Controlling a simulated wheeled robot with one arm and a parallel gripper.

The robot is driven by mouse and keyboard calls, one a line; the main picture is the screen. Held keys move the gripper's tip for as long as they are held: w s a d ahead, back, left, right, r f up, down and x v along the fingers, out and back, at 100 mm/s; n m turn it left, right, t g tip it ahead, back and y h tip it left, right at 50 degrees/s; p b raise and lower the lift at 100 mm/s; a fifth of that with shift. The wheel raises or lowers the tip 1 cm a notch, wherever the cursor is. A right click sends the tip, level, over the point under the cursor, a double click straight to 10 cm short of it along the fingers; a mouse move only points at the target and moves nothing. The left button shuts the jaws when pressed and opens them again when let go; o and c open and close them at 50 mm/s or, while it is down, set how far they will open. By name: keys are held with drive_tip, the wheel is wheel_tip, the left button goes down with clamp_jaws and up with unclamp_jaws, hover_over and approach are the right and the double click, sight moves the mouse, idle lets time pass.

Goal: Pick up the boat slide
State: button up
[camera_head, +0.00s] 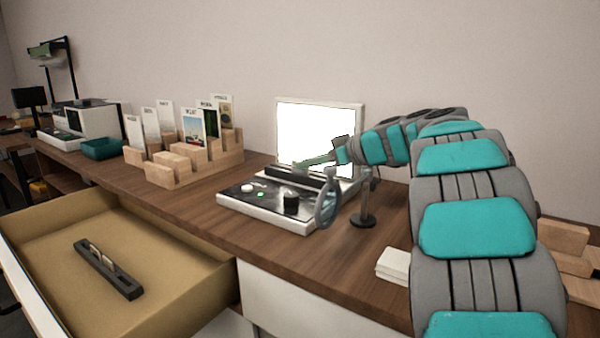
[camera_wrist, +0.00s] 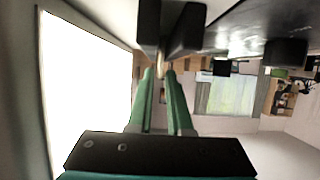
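My gripper (camera_wrist: 160,75) reaches over the white light-box device (camera_head: 265,215) on the counter. In the wrist view its two green fingers are parted by a narrow gap. A thin pale edge (camera_wrist: 162,62) shows between or just beyond the fingertips, by two black blocks (camera_wrist: 187,28); I cannot tell whether it is a slide or whether it touches the fingers. No boat picture can be made out there. A black holder (camera_head: 108,270) with thin pale pieces lies in the open drawer (camera_head: 165,290). Picture cards (camera_head: 190,125) stand in a wooden rack (camera_head: 195,160); their pictures are too small to read.
The lit white screen (camera_head: 318,135) stands upright behind the device, close to my gripper. A magnifier on a stand (camera_head: 362,212) is right of the device. White blocks (camera_head: 394,265) lie near the counter's front edge. A green tray (camera_head: 101,148) is at the left.

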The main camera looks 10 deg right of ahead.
clamp_jaws()
idle(0.4)
